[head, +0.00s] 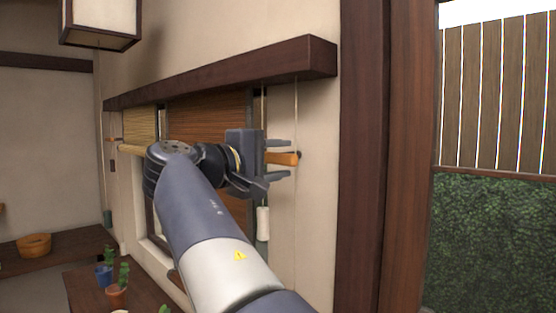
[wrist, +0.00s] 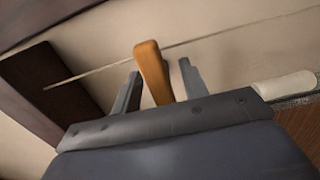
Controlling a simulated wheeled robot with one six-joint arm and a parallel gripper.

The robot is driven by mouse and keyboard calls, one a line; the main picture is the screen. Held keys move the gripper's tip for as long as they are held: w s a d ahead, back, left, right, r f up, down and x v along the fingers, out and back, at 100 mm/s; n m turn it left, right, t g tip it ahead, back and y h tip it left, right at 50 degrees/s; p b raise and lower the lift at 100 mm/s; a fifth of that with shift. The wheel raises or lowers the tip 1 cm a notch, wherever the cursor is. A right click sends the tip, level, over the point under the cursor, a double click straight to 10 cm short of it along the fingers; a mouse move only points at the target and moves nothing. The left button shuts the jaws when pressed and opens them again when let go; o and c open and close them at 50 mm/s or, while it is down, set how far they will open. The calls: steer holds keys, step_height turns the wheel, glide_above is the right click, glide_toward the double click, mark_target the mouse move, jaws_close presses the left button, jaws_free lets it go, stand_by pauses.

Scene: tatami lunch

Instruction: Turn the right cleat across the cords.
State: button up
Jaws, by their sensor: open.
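The right cleat (head: 284,158) is an orange-brown wooden bar on the wall, right of the window, and its left part is hidden behind my gripper in the head view. In the wrist view the cleat (wrist: 153,72) stands between my two fingers, one on each side. My gripper (head: 278,162) is open around it, with gaps showing beside the bar; it also shows in the wrist view (wrist: 158,80). A thin cord (head: 296,110) hangs from the dark headrail past the cleat's right end. In the wrist view the cord (wrist: 225,40) runs behind the cleat. I cannot tell if the fingers touch the cleat.
The dark headrail (head: 230,72) runs above the blinds (head: 205,118). A white cord bundle or tassel (head: 263,222) hangs below my gripper. A dark wooden post (head: 365,160) stands to the right. Potted cacti (head: 117,290) stand on a low table at lower left.

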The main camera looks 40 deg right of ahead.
steer(key=shift+a, duration=0.15)
steer(key=s+a+b, duration=0.1)
steer(key=a, duration=0.9)
steer(key=shift+s+a, duration=0.25)
steer(key=shift+d, duration=0.1)
steer(key=d, duration=0.3)
steer(key=w+d, duration=0.1)
steer(key=d, duration=0.3)
steer(key=d+p, duration=0.1)
steer(key=d, duration=0.2)
steer(key=shift+w+d, duration=0.2)
steer(key=shift+d, duration=0.1)
